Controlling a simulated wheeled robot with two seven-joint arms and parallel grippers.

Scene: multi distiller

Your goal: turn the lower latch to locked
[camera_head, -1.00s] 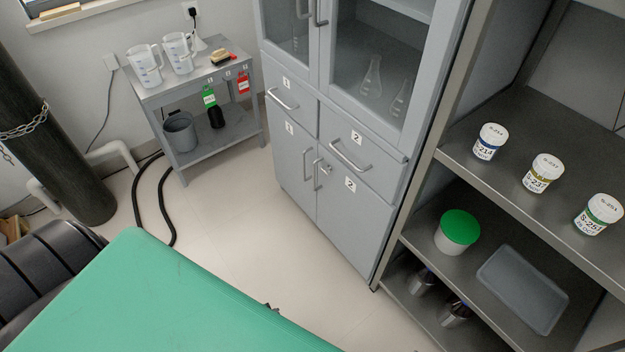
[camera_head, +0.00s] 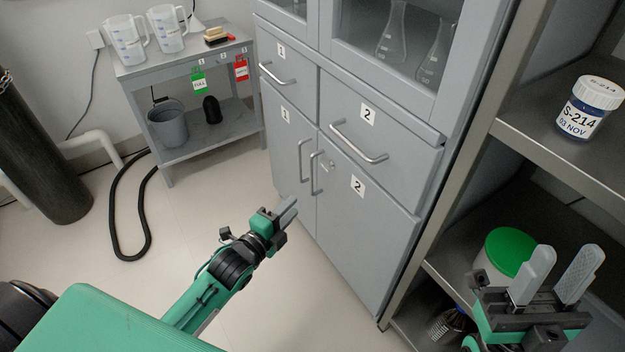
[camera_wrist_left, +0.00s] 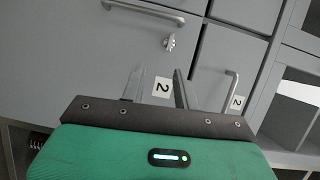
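The lower latch (camera_head: 327,166) is a small silver fitting on the lower right cabinet door (camera_head: 365,235), next to that door's upright handle (camera_head: 314,174). It also shows in the left wrist view (camera_wrist_left: 170,42), above the "2" label; its turned position is too small to tell. My left gripper (camera_head: 287,211) is in front of and below the lower doors, apart from the latch. In the left wrist view its two fingers (camera_wrist_left: 157,88) stand apart with nothing between them. My right gripper (camera_head: 556,275) is at the lower right by the shelf, open and empty.
Drawer handles (camera_head: 358,142) and door handles stick out from the cabinet front. An open shelf at right holds a jar (camera_head: 592,108) and a green-lidded tub (camera_head: 510,252). A grey side table (camera_head: 185,62) stands at back left. The floor before the cabinet is clear.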

